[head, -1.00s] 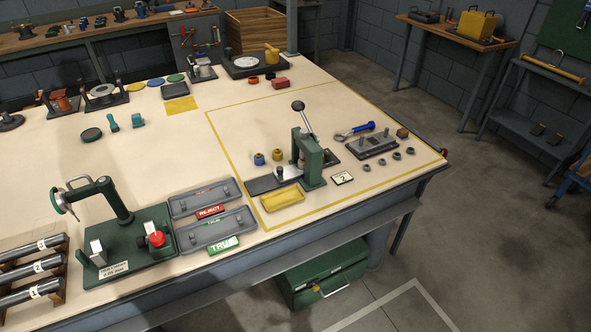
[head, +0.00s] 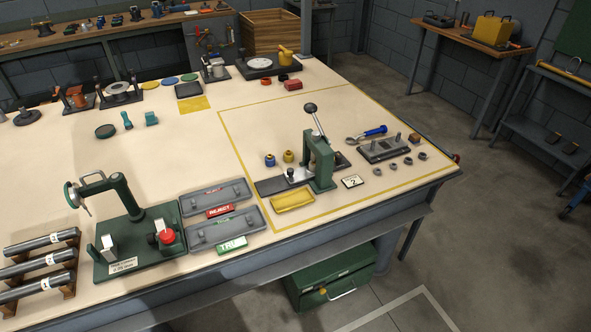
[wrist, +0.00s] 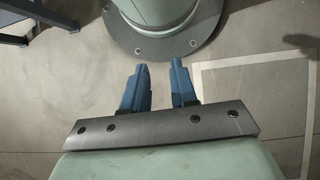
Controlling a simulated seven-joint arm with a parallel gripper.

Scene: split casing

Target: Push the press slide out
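The green press (head: 320,162) stands on the bench inside the yellow-lined area, its lever with a black ball knob (head: 310,107) leaning up and back. The press slide (head: 270,187), a dark flat plate, lies at the press's foot and extends to its left. A small black knob (head: 290,174) stands on a pale part near the press. My gripper (wrist: 159,64) shows only in the wrist view: two blue fingers are apart with nothing between them. It is over the floor, away from the press; the round base below it is mine.
A yellow tray (head: 293,201) lies just in front of the slide. A number card (head: 352,181), a pin block (head: 384,150) and several nuts lie right of the press. Grey reject and true trays (head: 217,196) are to the left.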

